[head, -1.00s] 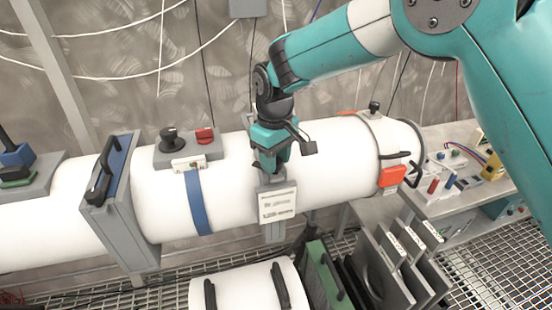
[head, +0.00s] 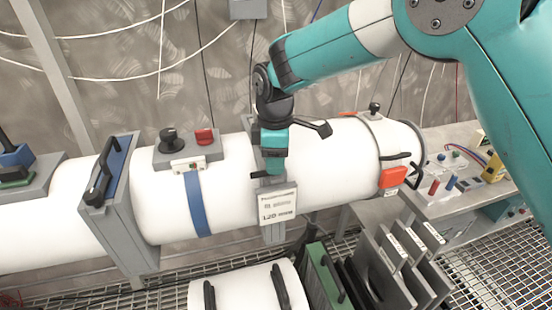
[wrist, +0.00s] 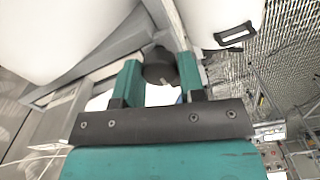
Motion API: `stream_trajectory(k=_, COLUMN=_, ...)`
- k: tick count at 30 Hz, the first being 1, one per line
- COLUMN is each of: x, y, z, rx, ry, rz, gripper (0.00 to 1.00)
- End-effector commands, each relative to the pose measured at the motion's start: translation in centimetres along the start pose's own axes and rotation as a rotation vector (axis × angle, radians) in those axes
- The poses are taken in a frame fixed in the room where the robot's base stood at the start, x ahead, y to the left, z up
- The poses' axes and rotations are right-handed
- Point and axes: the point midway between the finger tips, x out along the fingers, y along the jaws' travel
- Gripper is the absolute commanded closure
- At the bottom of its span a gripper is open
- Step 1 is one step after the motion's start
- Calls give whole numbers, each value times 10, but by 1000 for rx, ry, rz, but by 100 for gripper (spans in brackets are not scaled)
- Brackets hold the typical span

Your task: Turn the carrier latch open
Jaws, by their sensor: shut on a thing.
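The carrier latch shows in the wrist view as a dark round knob (wrist: 159,71) with a small pale mark. My gripper (wrist: 160,82) has one teal finger on each side of it and is shut on it. In the head view my gripper (head: 272,168) points down at the top of a grey bracket (head: 276,234) on the front of the white tube (head: 325,165). A pale label plate (head: 277,204) sits on this bracket. The latch is hidden behind my fingers in the head view.
Grey plates (head: 385,263) and a lower white cylinder (head: 245,289) stand below.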

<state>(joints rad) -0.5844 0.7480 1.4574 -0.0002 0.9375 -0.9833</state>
Motion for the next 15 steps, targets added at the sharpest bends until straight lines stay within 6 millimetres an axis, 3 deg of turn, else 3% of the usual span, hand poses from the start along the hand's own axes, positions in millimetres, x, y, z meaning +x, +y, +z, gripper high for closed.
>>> stream_trajectory(k=15, x=-3, y=2, z=0, rx=-36, ry=4, rz=7, gripper=87)
